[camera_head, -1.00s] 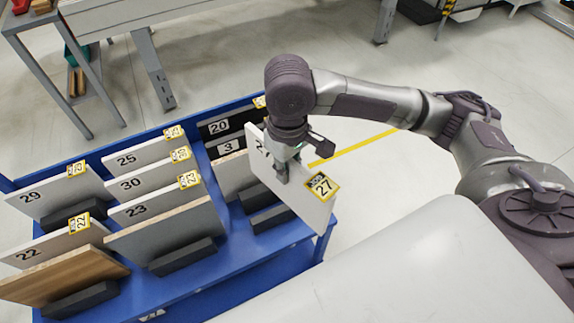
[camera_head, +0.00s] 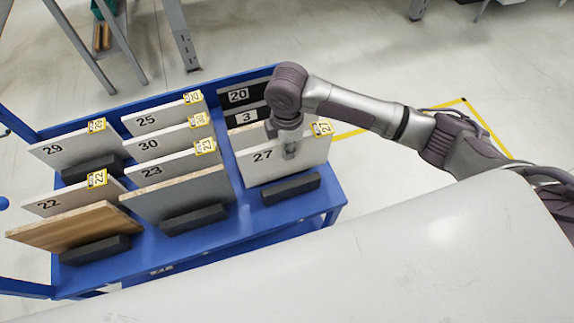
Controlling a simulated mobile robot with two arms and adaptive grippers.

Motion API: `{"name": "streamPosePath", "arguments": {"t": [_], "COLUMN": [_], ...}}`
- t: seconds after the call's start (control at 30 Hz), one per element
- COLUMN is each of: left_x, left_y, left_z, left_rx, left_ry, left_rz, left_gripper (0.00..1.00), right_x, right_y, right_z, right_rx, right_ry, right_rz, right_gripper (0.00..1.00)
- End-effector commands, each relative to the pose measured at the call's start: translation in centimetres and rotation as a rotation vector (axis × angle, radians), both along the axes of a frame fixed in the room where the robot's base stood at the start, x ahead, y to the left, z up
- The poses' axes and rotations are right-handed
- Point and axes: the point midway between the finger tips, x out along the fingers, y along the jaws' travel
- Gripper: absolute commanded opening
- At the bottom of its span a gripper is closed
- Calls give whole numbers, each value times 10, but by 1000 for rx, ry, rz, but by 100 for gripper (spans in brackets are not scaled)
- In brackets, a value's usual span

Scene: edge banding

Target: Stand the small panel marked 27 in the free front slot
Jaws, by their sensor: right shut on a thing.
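The small white panel marked 27 (camera_head: 258,168) stands nearly upright at the front of the right column of the blue rack (camera_head: 228,234). Its yellow-edged label is at its top right corner. My right gripper (camera_head: 290,152) comes from above and is shut on the panel's upper right part. A dark slotted block (camera_head: 291,189) lies right in front of the panel's lower edge. Whether the bottom edge sits in the slot is hidden. My left gripper is out of view.
Panels 3 (camera_head: 246,116) and 20 (camera_head: 239,95) stand behind panel 27. Panels 29 (camera_head: 53,149) and 22 (camera_head: 48,204) and a wood-grain panel (camera_head: 70,226) stand at left.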

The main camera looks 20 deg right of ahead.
Motion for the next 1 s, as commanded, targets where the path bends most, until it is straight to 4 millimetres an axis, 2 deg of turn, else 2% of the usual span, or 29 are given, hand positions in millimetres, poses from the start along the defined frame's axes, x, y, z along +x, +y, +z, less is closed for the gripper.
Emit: {"name": "streamPosePath", "arguments": {"t": [0.03, 0.27, 0.5, 0.87, 0.9, 1.0], "left_x": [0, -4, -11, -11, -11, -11], "left_y": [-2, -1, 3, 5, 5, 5], "left_z": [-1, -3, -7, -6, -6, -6], "left_rx": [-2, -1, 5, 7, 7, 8], "left_ry": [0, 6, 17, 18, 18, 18], "left_rz": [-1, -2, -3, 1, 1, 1], "left_gripper": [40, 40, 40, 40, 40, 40], "right_x": [0, 0, 0, 0, 0, 0], "right_y": [0, 0, 0, 0, 0, 0], "right_z": [-9, -27, -57, -61, -61, -61], "right_rx": [0, 0, 1, 1, 0, 0], "right_ry": [0, -1, -1, -3, -2, -2], "right_rz": [0, -2, 0, -1, -1, -1], "right_gripper": [0, 0, 0, 0, 20, 37]}}
